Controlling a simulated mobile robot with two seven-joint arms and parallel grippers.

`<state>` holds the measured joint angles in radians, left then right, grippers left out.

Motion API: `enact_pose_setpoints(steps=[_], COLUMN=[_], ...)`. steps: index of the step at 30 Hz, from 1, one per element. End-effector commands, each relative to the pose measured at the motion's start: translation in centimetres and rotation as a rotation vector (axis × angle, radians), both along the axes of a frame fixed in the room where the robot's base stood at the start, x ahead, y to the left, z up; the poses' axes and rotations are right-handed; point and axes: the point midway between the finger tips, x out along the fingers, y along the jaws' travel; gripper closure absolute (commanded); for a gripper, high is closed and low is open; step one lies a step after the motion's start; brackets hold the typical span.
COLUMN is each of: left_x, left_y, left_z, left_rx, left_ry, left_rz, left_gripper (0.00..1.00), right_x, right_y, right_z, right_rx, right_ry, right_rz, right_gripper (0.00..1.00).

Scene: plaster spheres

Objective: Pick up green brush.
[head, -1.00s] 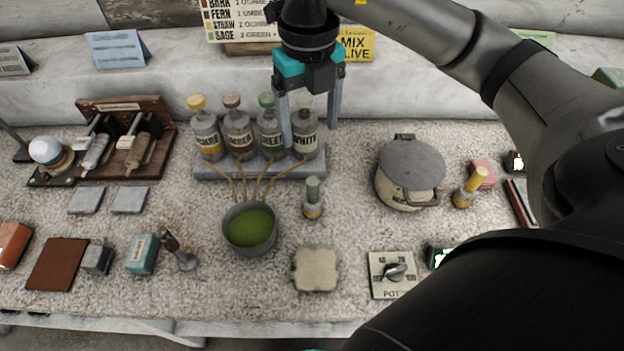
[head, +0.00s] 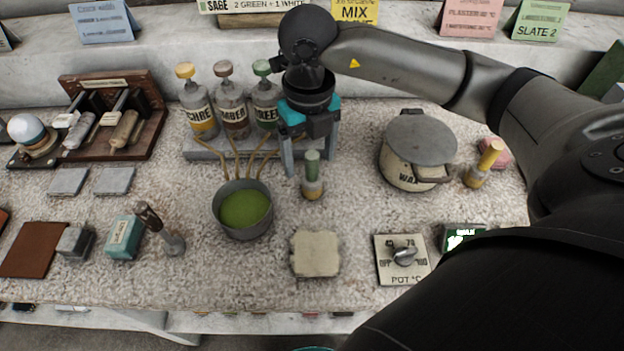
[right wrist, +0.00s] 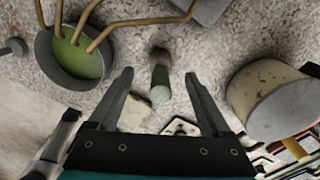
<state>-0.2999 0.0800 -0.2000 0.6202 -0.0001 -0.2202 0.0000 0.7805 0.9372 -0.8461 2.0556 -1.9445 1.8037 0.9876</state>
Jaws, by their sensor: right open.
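The green brush (head: 312,176) stands upright on the speckled worktop, with a green handle on top and a tan and grey lower part. It also shows in the right wrist view (right wrist: 160,78), centred between the fingers and beyond them. My right gripper (head: 310,158) is open and empty. In the head view its fingers point down just behind and around the brush's handle top; I cannot tell whether they touch it. In the right wrist view the fingers (right wrist: 158,82) are spread on both sides of the brush, apart from it. My left gripper is not in view.
A pot of green paint (head: 242,210) stands just left of the brush. A lidded wax pot (head: 417,152) stands to the right, beside a yellow-handled brush (head: 484,164). Bottles (head: 232,105) stand on a rack behind. A pale block (head: 316,254) and a dial plate (head: 403,262) lie in front.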

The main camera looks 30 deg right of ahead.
Motion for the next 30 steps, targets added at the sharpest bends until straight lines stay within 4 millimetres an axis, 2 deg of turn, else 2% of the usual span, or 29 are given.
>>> enact_pose_setpoints(steps=[5, 13, 16, 23, 30], left_x=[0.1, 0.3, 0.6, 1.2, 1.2], left_y=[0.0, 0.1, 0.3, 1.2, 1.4], left_z=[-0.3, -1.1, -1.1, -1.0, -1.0], left_rx=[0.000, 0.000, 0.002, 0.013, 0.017], left_ry=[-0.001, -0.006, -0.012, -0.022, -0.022], left_rz=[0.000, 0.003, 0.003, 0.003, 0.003], left_gripper=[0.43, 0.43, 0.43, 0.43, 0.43], right_x=[-0.2, -0.7, -0.7, -0.7, -0.7], right_y=[0.0, -0.1, -0.1, -0.1, -0.1], right_z=[-1.2, -5.1, -5.7, -5.7, -5.7], right_rx=[0.001, 0.001, 0.001, 0.001, 0.001], right_ry=[0.002, 0.002, 0.000, -0.001, 0.000], right_rz=[0.000, 0.000, 0.001, 0.001, 0.001], right_gripper=[0.18, 0.18, 0.18, 0.18, 0.45])
